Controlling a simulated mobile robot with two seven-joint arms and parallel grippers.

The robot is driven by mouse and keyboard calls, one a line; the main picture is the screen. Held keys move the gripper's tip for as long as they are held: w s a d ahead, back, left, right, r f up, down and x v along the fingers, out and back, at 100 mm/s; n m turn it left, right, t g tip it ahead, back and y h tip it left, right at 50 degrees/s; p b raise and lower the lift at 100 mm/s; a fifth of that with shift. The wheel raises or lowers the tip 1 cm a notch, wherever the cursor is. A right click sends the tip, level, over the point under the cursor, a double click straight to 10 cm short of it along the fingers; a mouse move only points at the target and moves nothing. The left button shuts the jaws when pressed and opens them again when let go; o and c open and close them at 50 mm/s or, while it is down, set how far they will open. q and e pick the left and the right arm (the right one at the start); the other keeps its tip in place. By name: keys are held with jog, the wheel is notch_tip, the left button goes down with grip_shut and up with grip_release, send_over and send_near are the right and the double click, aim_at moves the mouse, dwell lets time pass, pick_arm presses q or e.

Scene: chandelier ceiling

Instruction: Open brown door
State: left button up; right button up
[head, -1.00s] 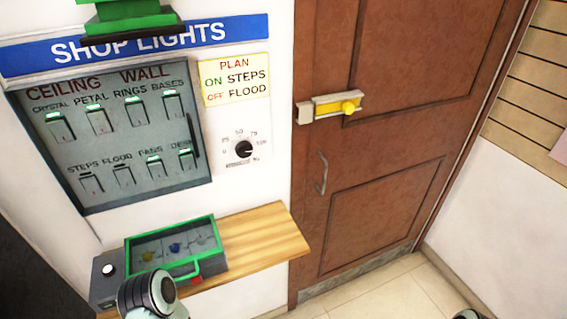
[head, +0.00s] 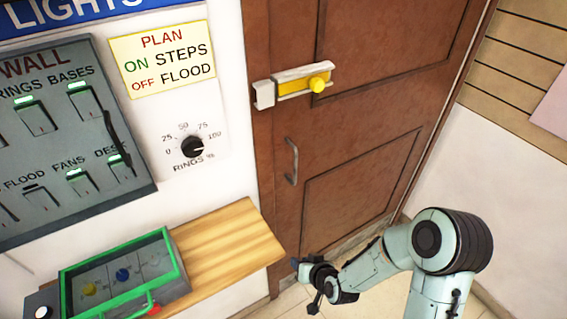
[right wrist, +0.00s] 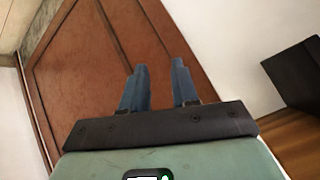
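The brown door (head: 365,130) looks closed in its frame. A yellow sliding bolt (head: 300,86) with a round yellow knob (head: 318,84) is mounted high on its left side, beside a pale keeper block (head: 263,95) on the frame; I cannot tell how far the bolt reaches into it. A grey pull handle (head: 291,160) is below. My right gripper (head: 303,284) is low in front of the door, below the handle and apart from it. In the right wrist view its two blue fingers (right wrist: 160,82) are spread and empty, with the brown door (right wrist: 105,60) beyond. My left gripper is out of view.
A wooden shelf (head: 235,245) juts out left of the door, carrying a green-framed case (head: 170,262). A grey switch panel (head: 65,205) and a rings dial (head: 192,147) are on the white wall. A dark box (right wrist: 295,75) shows in the right wrist view.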

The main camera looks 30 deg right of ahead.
jog(key=w+d+r+t+h+b, duration=0.1)
jog(key=w+d+r+t+h, duration=0.2)
jog(key=r, duration=0.9)
jog(key=n+t+b, duration=0.2)
jog(key=n+t, duration=0.1)
jog(key=t, duration=0.2)
send_near(296, 163)
jog(key=w, duration=0.3)
jog(key=w+d, duration=0.1)
jog(key=w, duration=0.6)
jog(key=shift+w+d+f+p, duration=0.15)
jog(key=shift+w+d+p, duration=0.1)
jog(key=shift+p, duration=0.1)
grip_shut()
